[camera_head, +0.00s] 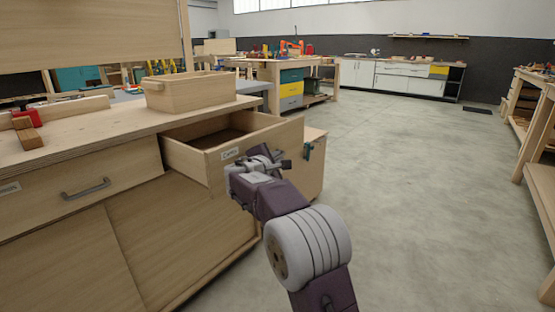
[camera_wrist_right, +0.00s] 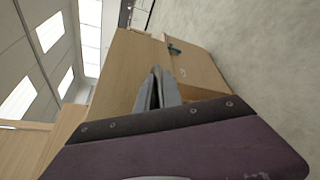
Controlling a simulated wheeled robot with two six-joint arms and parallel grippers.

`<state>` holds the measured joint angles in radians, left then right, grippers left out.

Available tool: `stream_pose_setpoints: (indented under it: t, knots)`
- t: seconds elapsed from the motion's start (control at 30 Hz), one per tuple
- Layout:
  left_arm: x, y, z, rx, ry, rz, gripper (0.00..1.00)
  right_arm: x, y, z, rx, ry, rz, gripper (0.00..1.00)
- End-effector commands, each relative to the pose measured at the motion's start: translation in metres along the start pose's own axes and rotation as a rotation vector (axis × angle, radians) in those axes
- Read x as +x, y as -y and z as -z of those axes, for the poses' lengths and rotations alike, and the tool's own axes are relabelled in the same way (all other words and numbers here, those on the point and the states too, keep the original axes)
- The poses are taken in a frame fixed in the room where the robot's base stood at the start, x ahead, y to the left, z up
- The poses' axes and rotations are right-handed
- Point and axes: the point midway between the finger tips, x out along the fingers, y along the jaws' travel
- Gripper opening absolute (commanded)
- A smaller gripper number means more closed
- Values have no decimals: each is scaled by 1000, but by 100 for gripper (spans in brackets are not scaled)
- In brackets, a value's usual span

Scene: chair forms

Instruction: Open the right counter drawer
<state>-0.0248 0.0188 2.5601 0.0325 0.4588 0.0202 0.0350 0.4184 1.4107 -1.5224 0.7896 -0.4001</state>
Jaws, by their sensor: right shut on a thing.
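The right counter drawer (camera_head: 213,160) is pulled part way out of the wooden counter. Its dark inside shows from above, and a small label sits on its front. My right gripper (camera_head: 262,166) is at the drawer front and shut; the handle there is hidden behind it. In the right wrist view the closed fingers (camera_wrist_right: 156,88) point at the wooden drawer front (camera_wrist_right: 122,72). The left drawer (camera_head: 85,195) of the counter is shut, with a grey bar handle. My left gripper is not in view.
A wooden box (camera_head: 190,91) stands on the counter top (camera_head: 90,125) above the open drawer. A red item (camera_head: 28,117) and wood blocks lie at the left. Open concrete floor (camera_head: 415,190) lies to the right, with a workbench (camera_head: 540,130) at the far right.

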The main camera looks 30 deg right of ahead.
Motion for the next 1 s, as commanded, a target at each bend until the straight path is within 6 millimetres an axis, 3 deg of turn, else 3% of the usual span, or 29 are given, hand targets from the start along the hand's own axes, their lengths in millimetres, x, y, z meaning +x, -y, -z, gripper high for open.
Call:
stream_pose_setpoints:
  t: [0.2, 0.23, 0.27, 0.57, 1.0]
  knots:
    - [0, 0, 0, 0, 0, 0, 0, 0, 0, 2, 0, -4, 1, 0]
    - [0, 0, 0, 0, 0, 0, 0, 0, 0, 2, -1, -4, 1, 16]
    - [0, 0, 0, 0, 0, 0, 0, 0, 0, 2, -1, -4, 0, 20]
    - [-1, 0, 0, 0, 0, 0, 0, -2, -1, 0, -1, -2, -1, 20]
    - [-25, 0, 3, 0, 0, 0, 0, -83, -2, 1, -3, -6, -1, 20]
